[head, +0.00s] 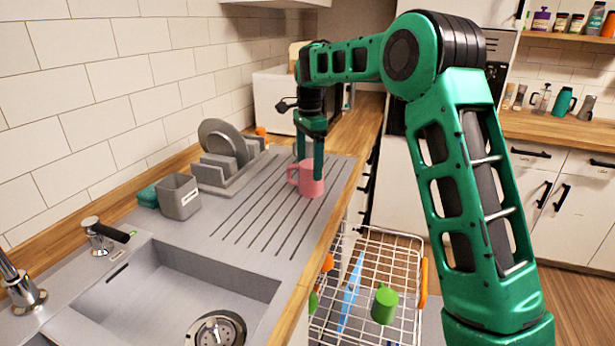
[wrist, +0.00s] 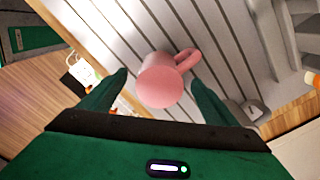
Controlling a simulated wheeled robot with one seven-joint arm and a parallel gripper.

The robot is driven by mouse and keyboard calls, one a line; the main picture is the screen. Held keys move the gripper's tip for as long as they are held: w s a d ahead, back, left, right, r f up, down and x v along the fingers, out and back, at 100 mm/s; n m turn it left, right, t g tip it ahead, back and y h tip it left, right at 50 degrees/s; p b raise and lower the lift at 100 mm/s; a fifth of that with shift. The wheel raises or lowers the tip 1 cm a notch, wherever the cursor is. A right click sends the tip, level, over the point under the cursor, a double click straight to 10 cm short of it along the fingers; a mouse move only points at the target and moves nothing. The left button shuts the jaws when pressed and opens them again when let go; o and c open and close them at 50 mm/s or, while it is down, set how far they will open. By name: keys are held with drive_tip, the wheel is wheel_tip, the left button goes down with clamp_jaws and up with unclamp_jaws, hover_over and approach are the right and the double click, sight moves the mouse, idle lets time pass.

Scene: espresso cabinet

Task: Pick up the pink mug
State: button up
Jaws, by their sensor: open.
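The pink mug (head: 311,183) stands on the grooved grey drainboard (head: 262,222) near the counter's front edge. Its handle points left in the head view. In the wrist view the pink mug (wrist: 160,84) lies between and a little beyond my fingertips, with its handle toward the upper right. My gripper (head: 309,160) is open above and around the mug's upper part, fingers pointing down. In the wrist view my gripper (wrist: 160,88) shows its two green fingers apart, one on each side of the mug. I cannot tell whether either finger touches it.
A grey dish rack (head: 228,172) with plates stands behind the mug, left of it. A grey caddy (head: 179,197) and the sink (head: 195,290) are nearer. An open wire dishwasher basket (head: 375,270) with a green cup (head: 385,304) sits below the counter edge.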

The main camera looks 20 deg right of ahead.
sight(309, 177)
drive_tip(key=shift+w+d+f, duration=0.1)
drive_tip(key=shift+f, duration=2.95)
drive_tip(key=c, duration=1.4)
drive_tip(key=shift+w, duration=0.1)
drive_tip(key=shift+c, duration=0.4)
drive_tip(key=shift+r, duration=0.2)
